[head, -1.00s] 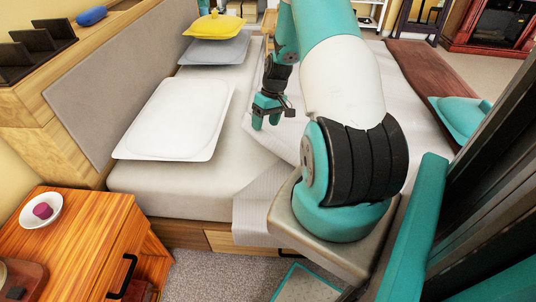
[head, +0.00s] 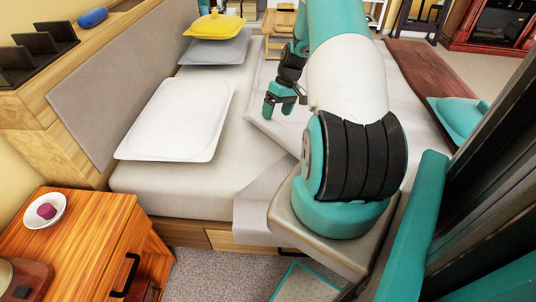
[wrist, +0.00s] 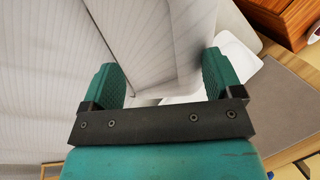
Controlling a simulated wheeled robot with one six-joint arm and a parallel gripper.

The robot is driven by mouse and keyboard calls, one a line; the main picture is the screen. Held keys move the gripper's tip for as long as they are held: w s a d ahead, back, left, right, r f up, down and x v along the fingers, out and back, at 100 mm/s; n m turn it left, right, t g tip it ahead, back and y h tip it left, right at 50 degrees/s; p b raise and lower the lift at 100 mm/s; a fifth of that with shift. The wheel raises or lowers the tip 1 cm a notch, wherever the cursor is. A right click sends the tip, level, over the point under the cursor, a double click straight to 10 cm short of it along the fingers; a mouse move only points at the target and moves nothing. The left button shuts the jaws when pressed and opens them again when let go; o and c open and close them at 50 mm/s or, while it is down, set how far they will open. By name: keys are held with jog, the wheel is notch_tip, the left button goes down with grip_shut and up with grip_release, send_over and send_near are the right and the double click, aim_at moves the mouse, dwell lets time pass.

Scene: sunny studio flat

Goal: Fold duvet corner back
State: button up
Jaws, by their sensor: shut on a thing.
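The pale striped duvet (head: 262,205) covers the right part of the bed in the head view and hangs over the near side. Its edge lies turned at an angle beside my gripper (head: 278,110), which is low over the middle of the bed. In the wrist view, duvet fabric (wrist: 40,70) fills the left and passes between the fingers of my gripper (wrist: 160,82). My gripper is shut on the duvet; the exact pinch of cloth is hard to make out. My arm hides part of the duvet in the head view.
A white pillow (head: 175,118) lies left of my gripper. A grey pillow (head: 216,49) and a yellow cushion (head: 214,25) are farther back. A wooden nightstand (head: 75,240) with a white bowl (head: 42,224) stands at near left. A brown throw (head: 432,75) crosses the right side.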

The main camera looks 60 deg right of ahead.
jog(key=shift+o, duration=0.2)
jog(key=shift+s+d+f, duration=0.1)
jog(key=shift+s+d, duration=0.1)
jog(key=shift+d, duration=0.25)
jog(key=shift+o, duration=1.2)
jog(key=shift+s+d+r+y, duration=0.15)
jog(key=shift+s+d, duration=0.05)
jog(key=shift+d, duration=0.55)
jog(key=shift+s+d+r+y, duration=0.15)
jog(key=shift+s+d, duration=0.05)
jog(key=shift+d, duration=0.55)
